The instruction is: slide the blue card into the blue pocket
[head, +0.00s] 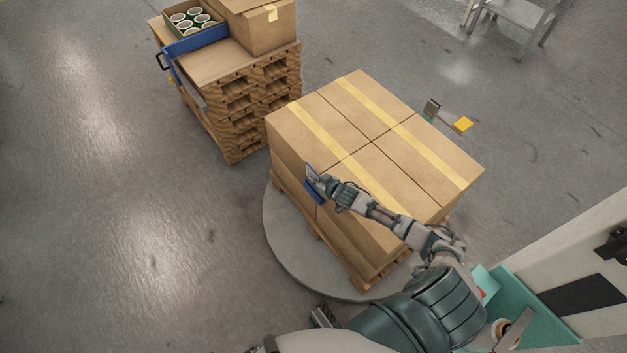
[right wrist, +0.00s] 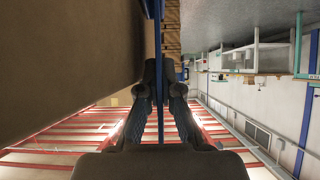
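The blue pocket (head: 313,191) is a dark blue shape on the near left side of the stacked cartons (head: 385,140). The blue card (head: 311,171) shows as a thin blue-edged piece at the top of the pocket, against the carton side. My right gripper (head: 321,184) is beside them and hides part of both. In the right wrist view its fingers (right wrist: 167,75) are shut on the card, seen edge-on as a blue strip. I cannot tell how far the card is inside the pocket. A grey part at the bottom of the head view may be my left gripper (head: 323,316); its fingers are unclear.
The cartons stand on a pallet on a round grey turntable (head: 284,256). Another pallet stack (head: 238,105) with a carton and a tray of rolls stands at the back left. A teal tray (head: 535,312) is at the lower right. The floor at left is clear.

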